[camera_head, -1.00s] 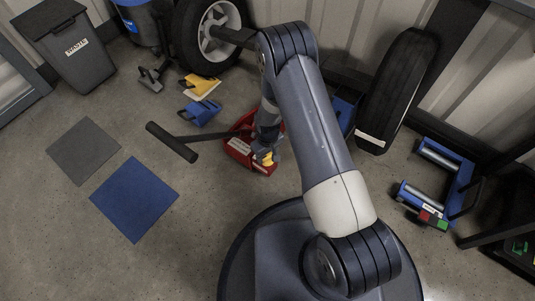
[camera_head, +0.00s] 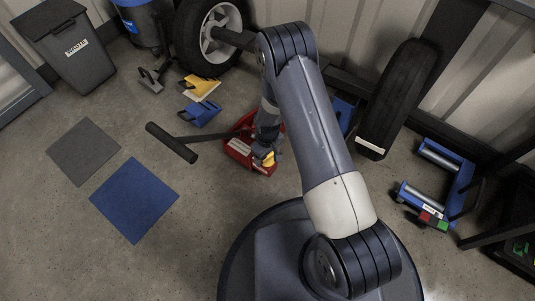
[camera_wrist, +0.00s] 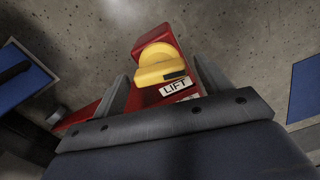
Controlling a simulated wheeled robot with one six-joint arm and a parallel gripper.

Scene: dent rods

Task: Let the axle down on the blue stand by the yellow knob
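A red jack (camera_head: 238,148) with a long dark handle (camera_head: 172,142) stands on the floor, partly hidden behind my arm. Its yellow knob (camera_head: 268,159) also shows in the wrist view (camera_wrist: 158,65), above a LIFT label (camera_wrist: 176,86). My gripper (camera_wrist: 160,72) is open, with one finger on each side of the knob and visible gaps between. A dark axle bar (camera_head: 235,39) runs from the wheel (camera_head: 222,22) to behind my arm. A blue object (camera_head: 345,112), possibly the blue stand, is mostly hidden behind my arm; whether the axle touches it cannot be seen.
A blue chock (camera_head: 202,113) and a yellow chock (camera_head: 197,85) lie left of the jack. A loose tyre (camera_head: 398,95) and a blue roller frame (camera_head: 462,185) are at right. Flat grey (camera_head: 84,152) and blue (camera_head: 134,200) mats lie at left, with bare floor around them.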

